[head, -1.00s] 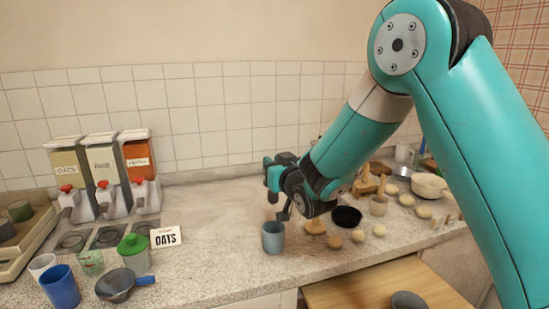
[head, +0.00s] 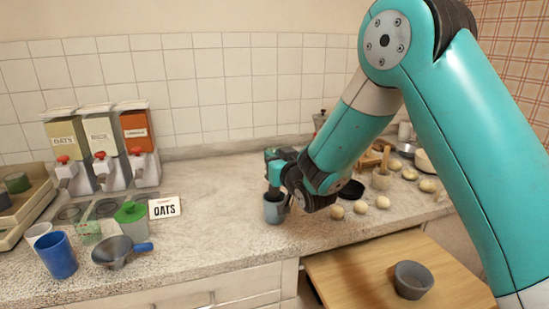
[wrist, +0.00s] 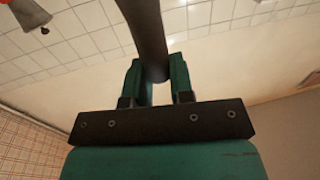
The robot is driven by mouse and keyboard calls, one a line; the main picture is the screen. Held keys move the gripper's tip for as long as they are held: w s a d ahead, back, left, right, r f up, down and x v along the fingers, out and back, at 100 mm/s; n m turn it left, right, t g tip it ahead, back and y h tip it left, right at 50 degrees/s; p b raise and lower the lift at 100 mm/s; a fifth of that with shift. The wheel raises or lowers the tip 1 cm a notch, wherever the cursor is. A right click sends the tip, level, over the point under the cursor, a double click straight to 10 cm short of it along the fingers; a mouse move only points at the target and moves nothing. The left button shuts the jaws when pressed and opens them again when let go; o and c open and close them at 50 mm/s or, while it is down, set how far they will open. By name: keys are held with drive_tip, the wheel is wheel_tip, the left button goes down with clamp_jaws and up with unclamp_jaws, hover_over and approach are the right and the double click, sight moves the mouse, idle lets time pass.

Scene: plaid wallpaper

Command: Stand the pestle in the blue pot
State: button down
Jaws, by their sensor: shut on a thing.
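A blue-grey pot (head: 274,210) stands upright on the counter, directly below my gripper (head: 275,182) in the head view. The gripper points down and is low over the pot's mouth. In the wrist view my gripper's teal fingers (wrist: 157,80) are shut on a dark, smooth rod, which I take to be the pestle (wrist: 146,32). The rod runs away from the fingers and out of the top of the picture. Its far end is hidden, and I cannot tell how deep it is in the pot.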

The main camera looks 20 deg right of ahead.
drive_tip(key=shift+f+b, duration=2.15)
drive_tip(key=shift+f, duration=0.1)
drive_tip(key=c, duration=0.9)
unclamp_jaws()
drive_tip(key=s+d+b, duration=0.2)
drive_tip(key=s+b, duration=1.4)
drive_tip(key=s, duration=0.1)
drive_tip(key=shift+d, duration=0.35)
drive_tip(key=shift+s, duration=0.1)
